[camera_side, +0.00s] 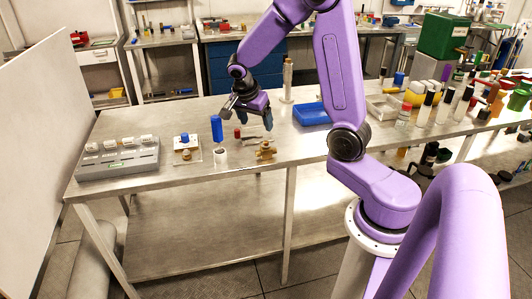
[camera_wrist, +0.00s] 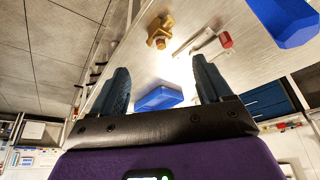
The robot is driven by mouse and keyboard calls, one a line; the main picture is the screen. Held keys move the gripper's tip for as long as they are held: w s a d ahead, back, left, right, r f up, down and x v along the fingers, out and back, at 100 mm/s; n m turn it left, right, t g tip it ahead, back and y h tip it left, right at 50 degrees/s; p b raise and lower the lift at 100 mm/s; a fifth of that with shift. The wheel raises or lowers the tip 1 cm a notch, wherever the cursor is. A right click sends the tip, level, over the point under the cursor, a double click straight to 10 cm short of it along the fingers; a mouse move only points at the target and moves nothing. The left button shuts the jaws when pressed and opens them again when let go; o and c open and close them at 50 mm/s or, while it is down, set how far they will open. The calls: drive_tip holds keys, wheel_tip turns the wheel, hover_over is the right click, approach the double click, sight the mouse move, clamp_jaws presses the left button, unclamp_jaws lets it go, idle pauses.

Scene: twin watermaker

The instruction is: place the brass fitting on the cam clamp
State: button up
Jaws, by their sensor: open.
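The brass fitting (camera_side: 265,150) lies on the metal table near its front edge. It also shows in the wrist view (camera_wrist: 159,30), top centre, beyond my fingertips. My gripper (camera_side: 251,114) hangs above the table, behind and above the fitting in the side view. The cam clamp may be the small plate fixture with a blue knob (camera_side: 186,150), left of the fitting; I cannot tell for certain. It stands apart from the fitting.
A blue upright piece (camera_side: 217,128) on a white cup (camera_side: 220,156) stands between fixture and fitting. A red-tipped tool (camera_wrist: 224,40) lies behind the fitting. A grey block (camera_side: 118,158) is far left; a blue tray (camera_side: 311,115) and several bottles are right.

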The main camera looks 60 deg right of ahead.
sight(265, 142)
drive_tip(key=x, duration=0.9)
drive_tip(key=d+f, duration=0.2)
drive_tip(key=f, duration=0.1)
drive_tip(key=shift+d, duration=0.15)
drive_tip(key=shift+d+f, duration=0.25)
drive_tip(key=shift+f, duration=0.4)
drive_tip(key=c, duration=1.4)
drive_tip(key=shift+r, duration=0.1)
